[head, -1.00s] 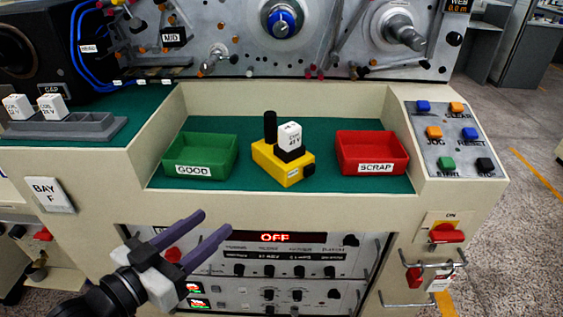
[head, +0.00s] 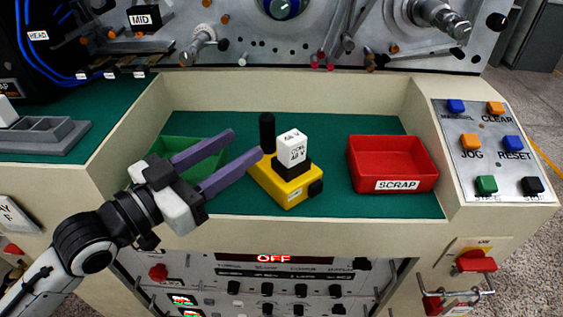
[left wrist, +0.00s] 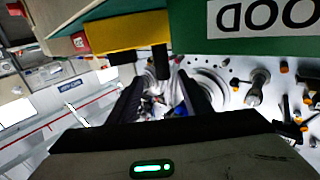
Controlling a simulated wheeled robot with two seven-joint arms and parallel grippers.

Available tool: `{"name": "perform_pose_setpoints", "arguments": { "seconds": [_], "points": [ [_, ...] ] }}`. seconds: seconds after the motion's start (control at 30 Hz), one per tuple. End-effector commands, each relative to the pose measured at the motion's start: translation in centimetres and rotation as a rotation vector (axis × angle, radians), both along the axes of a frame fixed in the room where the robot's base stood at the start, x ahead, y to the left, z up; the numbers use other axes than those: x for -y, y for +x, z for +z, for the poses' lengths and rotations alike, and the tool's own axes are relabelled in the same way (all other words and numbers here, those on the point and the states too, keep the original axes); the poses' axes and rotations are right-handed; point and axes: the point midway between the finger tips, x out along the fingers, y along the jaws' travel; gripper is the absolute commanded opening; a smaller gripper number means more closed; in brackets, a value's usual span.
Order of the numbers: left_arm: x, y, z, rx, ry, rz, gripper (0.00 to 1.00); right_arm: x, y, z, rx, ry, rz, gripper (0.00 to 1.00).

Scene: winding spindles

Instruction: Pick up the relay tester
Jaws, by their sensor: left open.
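The relay tester (head: 284,187) is a yellow box with a black upright post and a white relay block on a black socket. It stands on the green mat between the two bins. It also shows as a yellow shape in the left wrist view (left wrist: 115,36). My left gripper (head: 247,144) is open and empty, its two purple fingers pointing right and up toward the tester. The nearer fingertip overlaps the tester's left edge in the head view; I cannot tell whether it touches. My right gripper is not in view.
A green bin (head: 187,147) stands left, partly hidden by my left gripper. A red bin (head: 384,187) marked SCRAP stands right. The recess has raised cream walls. A button panel (head: 488,150) lies at right. The mat between tester and red bin is clear.

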Motion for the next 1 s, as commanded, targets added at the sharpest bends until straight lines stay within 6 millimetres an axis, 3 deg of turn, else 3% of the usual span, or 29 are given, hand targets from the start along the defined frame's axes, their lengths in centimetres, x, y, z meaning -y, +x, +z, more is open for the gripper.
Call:
{"name": "perform_pose_setpoints", "arguments": {
  "seconds": [0.43, 0.77, 1.0],
  "points": [
    [3.1, 4.2, -0.2, 0.0, -0.001, -0.001, 0.45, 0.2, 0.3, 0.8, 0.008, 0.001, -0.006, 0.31],
    [3.5, 4.7, -0.4, -0.001, 0.002, -0.001, 0.45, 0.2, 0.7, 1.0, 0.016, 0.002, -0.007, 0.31],
    [3.5, 4.7, -0.4, 0.0, 0.001, -0.001, 0.04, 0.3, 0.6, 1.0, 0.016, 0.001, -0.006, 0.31]
  ]
}}
